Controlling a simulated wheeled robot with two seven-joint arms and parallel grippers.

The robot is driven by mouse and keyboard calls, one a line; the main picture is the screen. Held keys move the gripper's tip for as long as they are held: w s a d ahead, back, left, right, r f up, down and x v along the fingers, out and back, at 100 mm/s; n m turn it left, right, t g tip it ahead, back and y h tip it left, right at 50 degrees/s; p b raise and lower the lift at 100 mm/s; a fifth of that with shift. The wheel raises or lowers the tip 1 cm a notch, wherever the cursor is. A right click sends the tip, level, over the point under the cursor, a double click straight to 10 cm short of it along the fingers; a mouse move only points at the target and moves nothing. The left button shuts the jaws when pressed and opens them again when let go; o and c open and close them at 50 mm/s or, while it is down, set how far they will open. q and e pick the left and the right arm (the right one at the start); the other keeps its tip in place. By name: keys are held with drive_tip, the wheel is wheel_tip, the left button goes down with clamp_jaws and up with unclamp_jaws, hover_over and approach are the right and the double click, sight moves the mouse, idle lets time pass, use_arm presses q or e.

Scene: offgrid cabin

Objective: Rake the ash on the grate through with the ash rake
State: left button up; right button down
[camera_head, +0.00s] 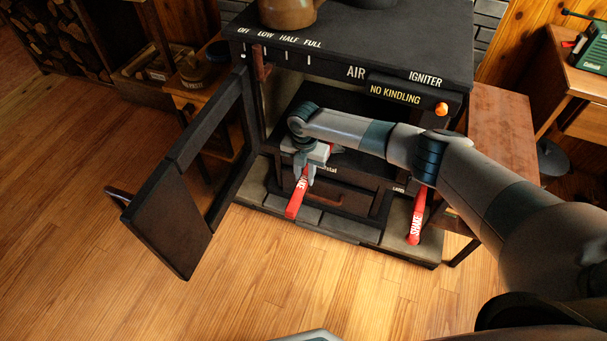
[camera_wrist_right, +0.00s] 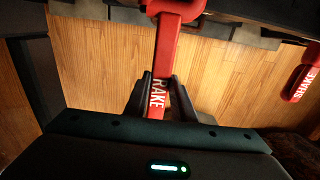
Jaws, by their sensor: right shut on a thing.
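The ash rake (camera_head: 297,196) is a red bar lettered RAKE at the front of the black stove (camera_head: 400,38). In the right wrist view the red bar (camera_wrist_right: 165,50) runs between my fingers, with its lettering upright along it. My right gripper (camera_head: 305,172) is shut on this red handle, in front of the stove's lower opening. It also shows at close range in the right wrist view (camera_wrist_right: 158,98). The grate and its ash are hidden behind my arm and the stove front. My left gripper does not show.
The stove door (camera_head: 170,205) stands open to the left. A red SHAKE handle (camera_head: 418,215) juts out right of the rake. A brown side table (camera_head: 500,130) stands close on the right. The wooden floor (camera_head: 300,270) in front is clear.

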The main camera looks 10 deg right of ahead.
drive_tip(key=s+d+p, duration=0.2)
drive_tip(key=d, duration=0.1)
drive_tip(key=shift+f, duration=0.15)
idle(0.4)
drive_tip(key=shift+s+d, duration=0.1)
drive_tip(key=shift+s, duration=0.1)
drive_tip(key=shift+s+d+p, duration=0.55)
drive_tip(key=shift+d+p, duration=0.15)
drive_tip(key=shift+d, duration=0.2)
drive_tip(key=shift+s+d+p, duration=0.55)
drive_tip(key=shift+d+p, duration=0.15)
drive_tip(key=shift+d, duration=0.15)
drive_tip(key=shift+s+d+p, duration=0.4)
drive_tip(key=shift+d+p, duration=0.05)
drive_tip(key=shift+d, duration=0.2)
drive_tip(key=shift+s+d+p, duration=0.4)
drive_tip(key=shift+d, duration=0.25)
